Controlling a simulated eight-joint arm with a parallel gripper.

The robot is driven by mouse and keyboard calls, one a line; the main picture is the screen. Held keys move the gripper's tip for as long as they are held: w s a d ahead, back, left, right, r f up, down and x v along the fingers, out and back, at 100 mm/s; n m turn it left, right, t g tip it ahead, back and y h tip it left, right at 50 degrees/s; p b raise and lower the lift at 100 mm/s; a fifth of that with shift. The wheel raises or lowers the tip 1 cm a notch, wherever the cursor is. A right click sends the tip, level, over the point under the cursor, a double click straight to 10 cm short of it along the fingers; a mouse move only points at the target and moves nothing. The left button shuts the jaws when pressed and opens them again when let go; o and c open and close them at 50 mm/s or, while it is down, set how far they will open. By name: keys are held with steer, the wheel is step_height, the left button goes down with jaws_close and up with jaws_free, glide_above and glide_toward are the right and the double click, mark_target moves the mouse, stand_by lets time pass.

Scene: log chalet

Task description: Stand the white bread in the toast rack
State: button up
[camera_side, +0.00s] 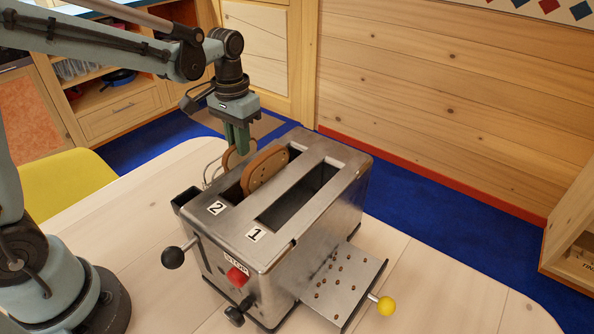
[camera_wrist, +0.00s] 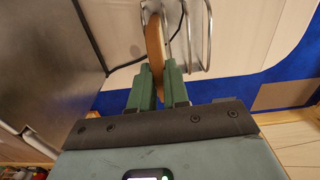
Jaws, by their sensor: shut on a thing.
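My gripper (camera_side: 237,138) is shut on a slice of bread (camera_side: 230,158), held upright on edge just behind the toaster. The slice is partly hidden by the fingers and the toaster; only its tan-brown edge (camera_wrist: 155,40) shows in the wrist view, between the green fingers. I cannot tell its bread type from its colour. The wire toast rack (camera_side: 209,167) stands behind the toaster, mostly hidden; its loops (camera_wrist: 207,45) rise beside the slice in the wrist view. The slice's lower edge is among or close to the wires; I cannot tell if it rests there.
A metal toaster (camera_side: 330,195) with slots marked 1 and 2 stands close beside my gripper. Another brown slice (camera_side: 265,171) sticks up from slot 2; slot 1 looks empty. A side plate with crumbs (camera_side: 343,283) and a yellow knob juts out at the front right. The pale table is otherwise clear.

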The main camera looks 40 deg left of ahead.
stand_by(0.3)
steer(key=o, duration=0.8)
step_height(320, 180, up, 12)
stand_by(0.4)
stand_by(0.3)
steer(key=s+f+t, duration=0.2)
steer(key=s, duration=0.1)
steer(key=s+d+f+t, duration=0.1)
steer(key=s+f+t, duration=0.1)
steer(key=s+f, duration=0.1)
steer(key=s+d+f+t, duration=0.1)
steer(key=s+f+t, duration=0.2)
steer(key=s, duration=0.1)
steer(key=shift+s+d+m, duration=0.1)
steer(key=shift+s+m, duration=0.15)
steer(key=shift+m, duration=0.05)
